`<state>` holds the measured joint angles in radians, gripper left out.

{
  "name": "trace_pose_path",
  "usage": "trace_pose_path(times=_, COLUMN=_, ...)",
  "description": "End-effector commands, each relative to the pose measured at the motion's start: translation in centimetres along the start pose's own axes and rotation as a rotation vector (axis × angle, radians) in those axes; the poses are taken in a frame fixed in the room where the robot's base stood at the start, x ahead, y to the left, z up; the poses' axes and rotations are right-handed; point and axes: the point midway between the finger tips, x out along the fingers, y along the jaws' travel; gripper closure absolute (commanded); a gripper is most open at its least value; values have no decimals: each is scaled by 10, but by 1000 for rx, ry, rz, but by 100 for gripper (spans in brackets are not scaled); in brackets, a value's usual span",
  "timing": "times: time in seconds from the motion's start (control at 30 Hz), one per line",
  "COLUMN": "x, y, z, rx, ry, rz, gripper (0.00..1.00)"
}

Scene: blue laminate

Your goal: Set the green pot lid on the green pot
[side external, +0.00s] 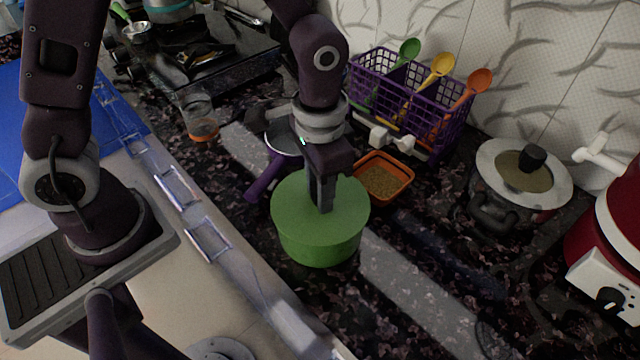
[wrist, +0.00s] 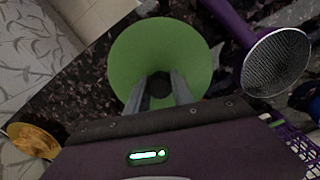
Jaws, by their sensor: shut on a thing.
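The green pot (side external: 318,248) stands on the dark speckled counter in the middle of the side external view. The green pot lid (side external: 345,208) lies over the pot's top and looks about level with its rim. In the wrist view the lid (wrist: 130,62) is a green disc with a dark knob at its centre, and it hides the pot. My gripper (side external: 324,205) points down at the lid's centre, its fingers shut on the knob, which they hide in the side external view. I cannot tell whether the lid bears fully on the rim.
A sieve with a purple handle (side external: 262,182) lies close behind left of the pot. An orange dish (side external: 384,178) stands close behind right, before a purple basket (side external: 415,100) of spoons. A lidded pot (side external: 520,175) stands further right. The counter in front right is clear.

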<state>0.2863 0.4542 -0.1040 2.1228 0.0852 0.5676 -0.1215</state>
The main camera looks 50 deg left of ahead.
Motion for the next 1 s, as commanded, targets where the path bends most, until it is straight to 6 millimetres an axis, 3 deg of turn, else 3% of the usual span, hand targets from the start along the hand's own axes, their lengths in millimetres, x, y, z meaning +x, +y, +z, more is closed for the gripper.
trace_pose_path(times=0.2, x=0, y=0, z=0, rx=0, ry=0, rz=0, gripper=100)
trace_pose_path(times=0.23, x=0, y=0, z=0, rx=0, ry=0, rz=0, gripper=68)
trace_pose_path(times=0.33, x=0, y=0, z=0, rx=0, ry=0, rz=0, gripper=48)
trace_pose_path(times=0.37, x=0, y=0, z=0, rx=0, ry=0, rz=0, gripper=47)
trace_pose_path(times=1.0, x=0, y=0, z=0, rx=0, ry=0, rz=0, gripper=47)
